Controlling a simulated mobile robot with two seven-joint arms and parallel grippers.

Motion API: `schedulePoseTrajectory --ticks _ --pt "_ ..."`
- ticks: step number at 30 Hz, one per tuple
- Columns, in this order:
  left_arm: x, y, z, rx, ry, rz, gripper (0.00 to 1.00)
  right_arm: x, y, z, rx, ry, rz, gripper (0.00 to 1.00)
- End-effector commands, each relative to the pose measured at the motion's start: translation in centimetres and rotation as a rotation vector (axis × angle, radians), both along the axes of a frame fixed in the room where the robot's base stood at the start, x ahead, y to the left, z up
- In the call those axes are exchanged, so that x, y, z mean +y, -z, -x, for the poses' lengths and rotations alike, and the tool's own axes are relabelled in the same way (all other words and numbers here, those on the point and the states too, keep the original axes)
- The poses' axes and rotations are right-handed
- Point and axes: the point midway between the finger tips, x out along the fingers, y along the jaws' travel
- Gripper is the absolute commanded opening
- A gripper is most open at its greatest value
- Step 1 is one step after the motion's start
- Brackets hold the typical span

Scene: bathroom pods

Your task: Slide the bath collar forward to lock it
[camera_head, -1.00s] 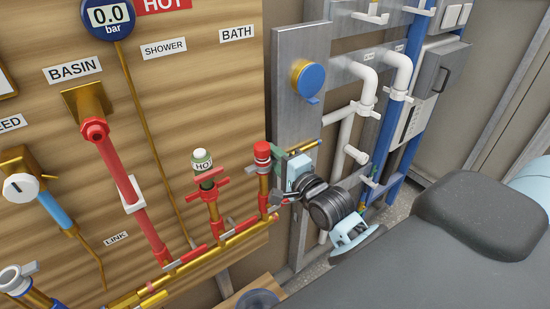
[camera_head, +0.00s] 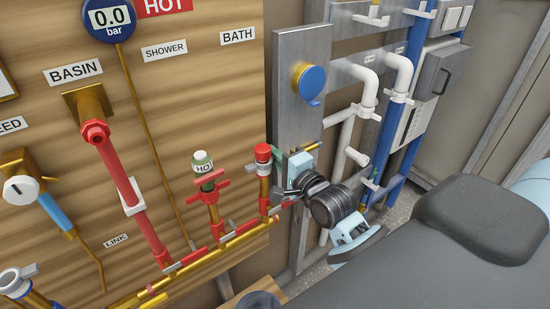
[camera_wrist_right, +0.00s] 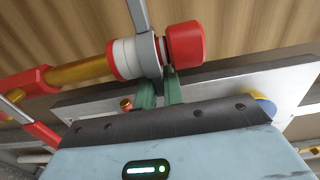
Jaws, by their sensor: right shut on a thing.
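The bath fitting stands on a gold stub pipe (camera_head: 264,187) below the BATH label, with a red cap (camera_head: 262,152) on top. In the right wrist view, the red cap (camera_wrist_right: 185,45) is at the right of a grey collar (camera_wrist_right: 147,52) with a lever, and white rings lie to its left. My right gripper (camera_wrist_right: 160,92) has its green fingers shut at the lower edge of the grey collar, close beside the cap. The fingertips are partly hidden behind the fitting. In the head view, the right gripper's jaws are mostly hidden. My left gripper is not in view.
The shower valve (camera_head: 206,185) with red handles stands close to the left. A gold and red manifold pipe (camera_head: 210,255) runs below. A grey metal panel with a blue knob (camera_head: 309,80) and white pipes (camera_head: 365,85) are at the right.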

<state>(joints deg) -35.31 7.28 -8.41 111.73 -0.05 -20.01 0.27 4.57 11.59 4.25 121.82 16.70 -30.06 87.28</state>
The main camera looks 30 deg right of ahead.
Motion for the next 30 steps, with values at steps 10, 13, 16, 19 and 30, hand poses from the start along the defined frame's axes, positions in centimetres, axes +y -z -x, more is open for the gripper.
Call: schedulePoseTrajectory --ticks 10,13,16,19,30 --pt "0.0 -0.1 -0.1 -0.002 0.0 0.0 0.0 0.0 -0.5 0.0 -0.012 0.0 0.0 0.32" --pt "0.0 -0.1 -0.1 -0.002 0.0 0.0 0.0 0.0 -0.4 0.0 -0.01 0.0 0.0 0.32" --pt "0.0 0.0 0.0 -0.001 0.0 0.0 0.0 0.0 -0.4 0.1 -0.009 0.0 0.0 0.32" --pt "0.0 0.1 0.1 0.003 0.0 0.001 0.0 -0.1 -0.2 0.9 -0.008 0.0 -0.001 0.32" --pt "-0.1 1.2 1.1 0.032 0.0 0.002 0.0 -0.5 -0.1 6.3 -0.005 0.001 0.001 0.32"
